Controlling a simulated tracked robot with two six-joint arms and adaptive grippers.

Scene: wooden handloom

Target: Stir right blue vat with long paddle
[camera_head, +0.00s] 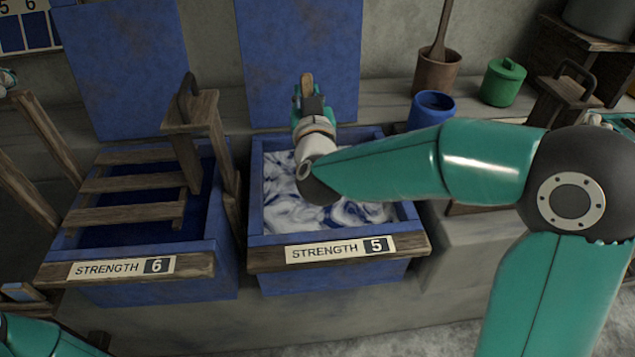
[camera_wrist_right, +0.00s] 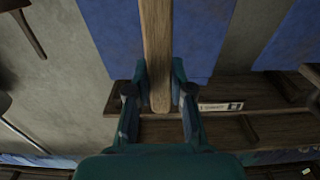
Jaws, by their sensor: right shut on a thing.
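The right blue vat (camera_head: 256,215), labelled STRENGTH 5, holds swirled white and blue liquid with a foamy look. My right gripper (camera_head: 309,100) is above the vat's back edge, shut on the long wooden paddle (camera_head: 306,83). In the head view only a short end of the paddle shows above the gripper. In the right wrist view the paddle's shaft (camera_wrist_right: 157,45) runs between the two fingers of the gripper (camera_wrist_right: 158,88). My forearm covers part of the vat, and the paddle's lower end is hidden.
Left stands another blue vat (camera_head: 215,225), labelled STRENGTH 6, with a wooden rack (camera_head: 125,214) over dark liquid. A blue pot (camera_head: 432,103), a brown pot (camera_head: 436,75) with a wooden tool, and a green lidded canister (camera_head: 501,84) stand at the back right. Blue boards lean behind the vats.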

